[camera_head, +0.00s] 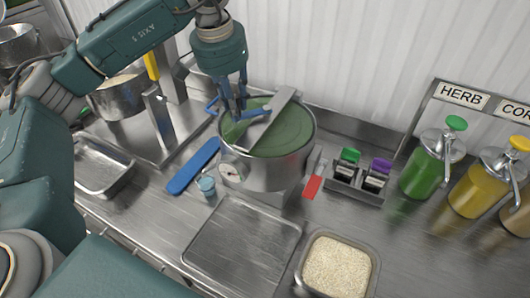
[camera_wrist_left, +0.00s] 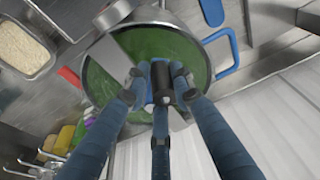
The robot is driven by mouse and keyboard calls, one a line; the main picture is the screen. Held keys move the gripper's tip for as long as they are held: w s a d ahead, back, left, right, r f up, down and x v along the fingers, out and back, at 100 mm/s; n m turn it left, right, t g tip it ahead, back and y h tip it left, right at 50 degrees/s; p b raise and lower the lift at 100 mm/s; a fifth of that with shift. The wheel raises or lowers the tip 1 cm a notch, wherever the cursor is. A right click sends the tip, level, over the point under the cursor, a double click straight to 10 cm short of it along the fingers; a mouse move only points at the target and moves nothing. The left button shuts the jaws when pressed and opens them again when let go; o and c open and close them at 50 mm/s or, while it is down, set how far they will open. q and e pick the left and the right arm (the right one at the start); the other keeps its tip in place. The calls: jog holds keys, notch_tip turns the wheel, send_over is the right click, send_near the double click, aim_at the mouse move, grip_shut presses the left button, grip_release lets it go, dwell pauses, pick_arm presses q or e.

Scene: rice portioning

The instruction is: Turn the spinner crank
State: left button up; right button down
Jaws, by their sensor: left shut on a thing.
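The spinner (camera_head: 267,172) is a steel pot with a green lid (camera_head: 280,137) and a metal bar across its top. It has a small dial on its front and stands at the middle of the counter. My left gripper (camera_head: 237,112) reaches down from above onto the left part of the lid. In the left wrist view its three blue fingers (camera_wrist_left: 160,88) are closed around the crank's knob (camera_wrist_left: 162,72), over the green lid. The fingers hide most of the crank. My right gripper is not in view.
A rice tray (camera_head: 302,275) and an empty flat tray (camera_head: 240,240) lie in front. A blue strip (camera_head: 193,166) and small cup (camera_head: 206,185) are left of the spinner.

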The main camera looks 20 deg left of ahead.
pick_arm(q)
jog(key=o, duration=1)
jog(key=shift+s+d, duration=0.1)
jog(key=shift+o, duration=0.2)
jog(key=p+v, duration=0.2)
jog(key=v, duration=0.1)
jog(key=w+p+v, duration=0.1)
jog(key=p+v, duration=0.1)
jog(key=v, duration=0.1)
jog(key=w+p+v, duration=0.1)
jog(key=p+v, duration=0.1)
jog(key=v, duration=0.1)
jog(key=shift+r+p, duration=0.15)
jog(key=shift+p, duration=0.25)
